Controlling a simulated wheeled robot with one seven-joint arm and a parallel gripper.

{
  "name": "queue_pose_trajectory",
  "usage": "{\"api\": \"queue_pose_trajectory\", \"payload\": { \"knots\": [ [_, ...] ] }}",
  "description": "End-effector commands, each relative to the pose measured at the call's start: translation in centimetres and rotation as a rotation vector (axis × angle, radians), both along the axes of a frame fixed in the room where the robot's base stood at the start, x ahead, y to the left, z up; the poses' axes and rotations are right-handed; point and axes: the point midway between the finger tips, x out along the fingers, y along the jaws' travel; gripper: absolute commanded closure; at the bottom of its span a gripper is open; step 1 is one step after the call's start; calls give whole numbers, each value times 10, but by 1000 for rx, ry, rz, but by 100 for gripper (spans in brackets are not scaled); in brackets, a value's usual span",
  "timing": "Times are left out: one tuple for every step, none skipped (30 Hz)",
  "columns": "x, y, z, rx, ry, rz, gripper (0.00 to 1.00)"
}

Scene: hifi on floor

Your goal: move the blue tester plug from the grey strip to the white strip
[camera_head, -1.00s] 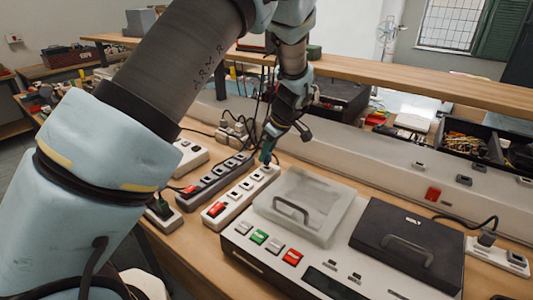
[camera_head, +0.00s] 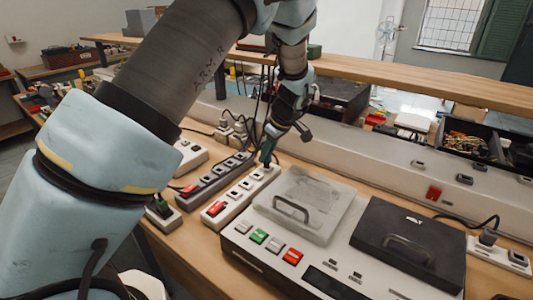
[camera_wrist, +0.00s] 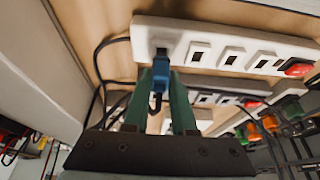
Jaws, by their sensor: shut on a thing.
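The white strip (camera_head: 236,206) lies on the bench with its red switch at the near end. The grey strip (camera_head: 213,185) lies beside it on the left, with a red switch too. My gripper (camera_head: 265,160) points down over the far end of the white strip. In the wrist view its green fingers (camera_wrist: 169,85) are shut on the blue tester plug (camera_wrist: 157,75). The plug is at the white strip's end socket, next to several empty sockets. Its contact end is hidden, so I cannot tell how deep it sits. The fingers mostly hide the plug in the head view.
A grey-white test case (camera_head: 300,205) with red and green buttons stands close on the right of the white strip. A black lidded box (camera_head: 410,240) is further right. A shorter white strip (camera_head: 188,155) and cabled plugs (camera_head: 232,130) are behind left. A wall trunking runs behind.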

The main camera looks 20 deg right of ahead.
Motion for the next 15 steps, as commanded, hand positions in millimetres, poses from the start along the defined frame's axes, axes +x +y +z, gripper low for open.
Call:
{"api": "queue_pose_trajectory", "payload": {
  "knots": [
    [0, 0, -1, 0, 0, 0, 100],
    [0, 0, -2, 0, 0, 0, 100],
    [0, 0, -2, 0, 0, 0, 100],
    [0, 0, -2, 0, 0, 0, 100],
    [0, 0, -3, 0, 0, 0, 100],
    [0, 0, -3, 0, 0, 0, 100],
    [0, 0, -3, 0, 0, 0, 100],
    [0, 0, -4, 0, 0, 0, 100],
    [0, 0, -4, 0, 0, 0, 100],
    [0, 0, -5, 0, 0, 0, 100],
    [0, 0, -5, 0, 0, 0, 100],
    [0, 0, -5, 0, 0, 0, 100],
    [0, 0, -6, 0, 0, 0, 100],
    [0, 0, -6, 0, 0, 0, 100],
    [0, 0, -6, 0, 0, 0, 100]
  ]
}}
